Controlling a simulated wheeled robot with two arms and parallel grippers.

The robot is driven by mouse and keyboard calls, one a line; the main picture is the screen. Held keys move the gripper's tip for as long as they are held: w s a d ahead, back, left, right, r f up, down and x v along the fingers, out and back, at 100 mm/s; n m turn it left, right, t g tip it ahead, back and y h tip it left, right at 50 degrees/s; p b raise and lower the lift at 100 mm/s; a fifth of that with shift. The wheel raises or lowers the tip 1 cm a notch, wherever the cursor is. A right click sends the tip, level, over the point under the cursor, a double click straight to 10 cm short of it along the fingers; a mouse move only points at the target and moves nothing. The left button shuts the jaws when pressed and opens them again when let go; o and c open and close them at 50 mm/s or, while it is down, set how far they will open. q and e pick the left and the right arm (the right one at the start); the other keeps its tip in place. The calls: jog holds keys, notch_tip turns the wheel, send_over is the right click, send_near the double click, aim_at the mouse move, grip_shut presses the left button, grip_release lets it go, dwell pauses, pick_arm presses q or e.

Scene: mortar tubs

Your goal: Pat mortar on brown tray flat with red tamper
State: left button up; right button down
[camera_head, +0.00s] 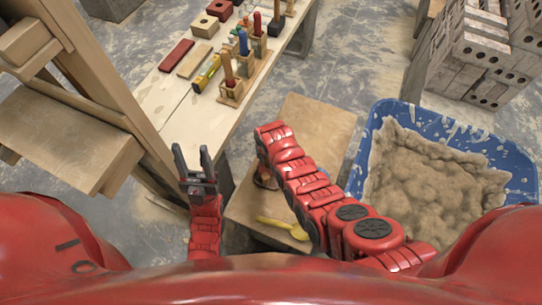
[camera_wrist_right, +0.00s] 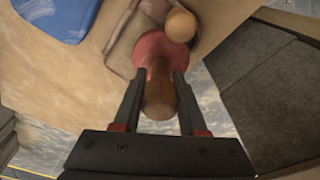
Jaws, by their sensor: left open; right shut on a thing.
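In the right wrist view, the red tamper (camera_wrist_right: 150,46) has a red body and a brown wooden handle. My right gripper (camera_wrist_right: 161,78) is shut on this handle. Behind the tamper lies a brown tray (camera_wrist_right: 123,47), partly covered by the tamper. A rounded tan-orange thing (camera_wrist_right: 181,26) shows beside the red body; I cannot tell what it is. How the mortar lies in the tray is not clear, nor whether the tamper touches it. In the head view my right arm hides most of the tray and tamper. My left gripper (camera_head: 193,165) is open and empty beside the workbench.
A low brown-topped stand (camera_head: 318,122) is under my right arm, with a yellow tool (camera_head: 284,228) at its near edge. A blue tub (camera_head: 520,165) of mortar stands right. A workbench (camera_head: 180,125) with tools and bricks is upper left. Grey blocks (camera_head: 485,55) stand upper right.

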jog(key=shift+f, duration=0.1)
dwell(0.3)
jog(key=shift+f+b, duration=0.85)
jog(key=shift+b, duration=0.05)
jog(key=shift+r+p, duration=0.85)
jog(key=shift+r, duration=0.05)
jog(key=shift+d, duration=0.1)
jog(key=shift+s+d+r+p, duration=0.1)
jog(key=shift+s+d+p, duration=0.15)
jog(key=shift+d+p, duration=0.3)
jog(key=shift+s+d+r+p, duration=0.1)
jog(key=shift+s+d+p, duration=0.1)
jog(key=shift+d+p, duration=0.35)
jog(key=shift+d+f, duration=0.15)
jog(key=shift+f, duration=0.1)
